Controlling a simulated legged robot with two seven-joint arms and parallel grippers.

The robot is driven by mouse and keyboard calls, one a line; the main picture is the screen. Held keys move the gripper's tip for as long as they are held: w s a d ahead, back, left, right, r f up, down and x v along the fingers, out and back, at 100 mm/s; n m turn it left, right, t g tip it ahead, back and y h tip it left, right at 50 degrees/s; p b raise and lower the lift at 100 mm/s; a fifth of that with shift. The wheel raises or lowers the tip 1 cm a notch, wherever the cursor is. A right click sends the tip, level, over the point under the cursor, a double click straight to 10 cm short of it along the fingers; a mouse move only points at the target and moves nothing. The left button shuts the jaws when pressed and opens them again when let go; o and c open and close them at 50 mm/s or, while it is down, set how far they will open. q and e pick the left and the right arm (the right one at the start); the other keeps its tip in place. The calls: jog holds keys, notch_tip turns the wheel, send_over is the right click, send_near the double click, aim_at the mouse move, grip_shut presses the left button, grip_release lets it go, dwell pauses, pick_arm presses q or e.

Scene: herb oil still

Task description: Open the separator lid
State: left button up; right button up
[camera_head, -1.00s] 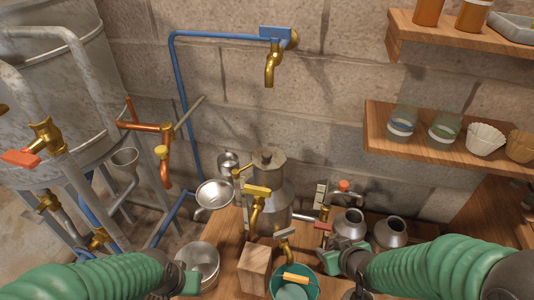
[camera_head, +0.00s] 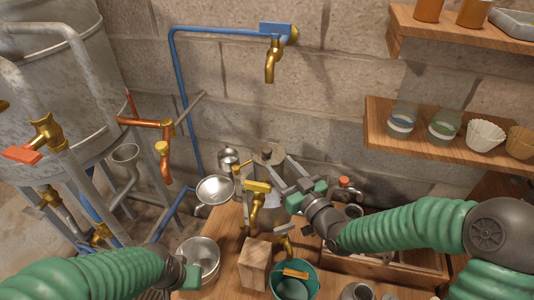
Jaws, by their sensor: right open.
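The separator (camera_head: 262,205) is a grey metal can standing on the wooden table, with brass taps on its front and left. Its lid (camera_head: 268,153), with a small knob, sits on top and looks closed. My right gripper (camera_head: 279,165) is open, its two grey fingers reaching up and left beside the lid at the can's upper right. I cannot tell whether they touch it. The fingers and green gripper body hide part of the can's right side. My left gripper (camera_head: 192,279) is low at the left near a metal bowl; its fingers are not clear.
A wooden block (camera_head: 254,265) and a green bucket (camera_head: 294,284) stand in front of the separator. Metal bowls (camera_head: 198,257) lie to its left. A wooden tray (camera_head: 385,266) is under my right arm. A blue pipe with a brass tap (camera_head: 270,66) is above.

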aim_at(270, 155)
jog(key=b+x, duration=0.1)
jog(key=x, duration=0.7)
grip_shut()
dwell(1.1)
